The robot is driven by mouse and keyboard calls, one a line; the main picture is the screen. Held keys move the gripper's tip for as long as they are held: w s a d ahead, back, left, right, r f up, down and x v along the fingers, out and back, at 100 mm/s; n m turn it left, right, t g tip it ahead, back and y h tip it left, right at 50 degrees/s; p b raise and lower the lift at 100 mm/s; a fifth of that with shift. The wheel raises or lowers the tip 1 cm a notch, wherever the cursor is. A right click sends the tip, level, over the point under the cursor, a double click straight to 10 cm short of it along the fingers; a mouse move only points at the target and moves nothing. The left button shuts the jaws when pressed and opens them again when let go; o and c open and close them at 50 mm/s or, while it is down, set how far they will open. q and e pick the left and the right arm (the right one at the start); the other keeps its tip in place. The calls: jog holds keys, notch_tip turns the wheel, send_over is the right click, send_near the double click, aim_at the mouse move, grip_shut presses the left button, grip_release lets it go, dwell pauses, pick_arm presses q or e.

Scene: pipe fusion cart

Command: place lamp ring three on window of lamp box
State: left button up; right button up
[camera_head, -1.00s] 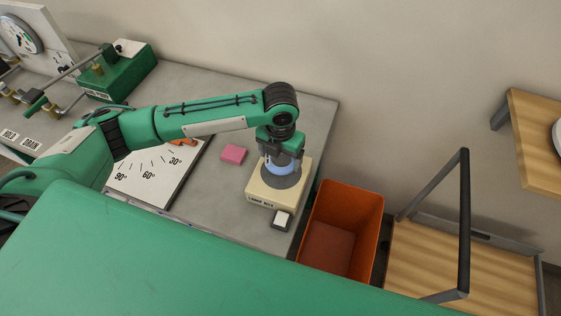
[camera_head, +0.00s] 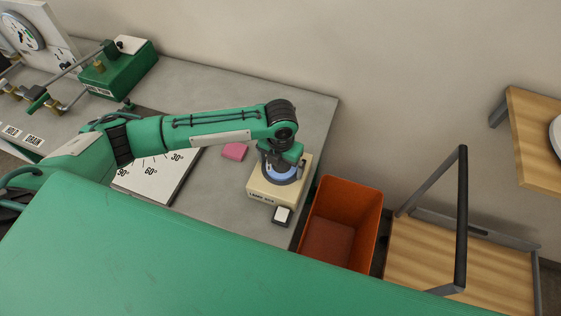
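The lamp box (camera_head: 262,195), a cream box with a label on its front, stands near the right end of the grey bench. Its round dark grey window (camera_head: 291,183) is on top, mostly covered by my gripper and a pale blue ring. The pale blue ring, which I take as lamp ring three (camera_head: 280,174), sits between my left fingers, right at the window. Whether it touches the window is hard to tell. My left gripper (camera_head: 281,168) points down over the box and looks shut on the ring, with its fingertips partly hidden. My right gripper is out of view.
A small white-topped block (camera_head: 282,216) sits in front of the box. A pink block (camera_head: 234,151) and an angle board (camera_head: 153,182) lie to the left. An orange bin (camera_head: 343,222) stands just right of the bench edge. A green machine (camera_head: 121,75) is at the back left.

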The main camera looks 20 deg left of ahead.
pick_arm(q)
jog(key=shift+r, duration=0.3)
notch_tip(320, 180, up, 12)
jog(key=b, duration=0.4)
jog(key=shift+f, duration=0.15)
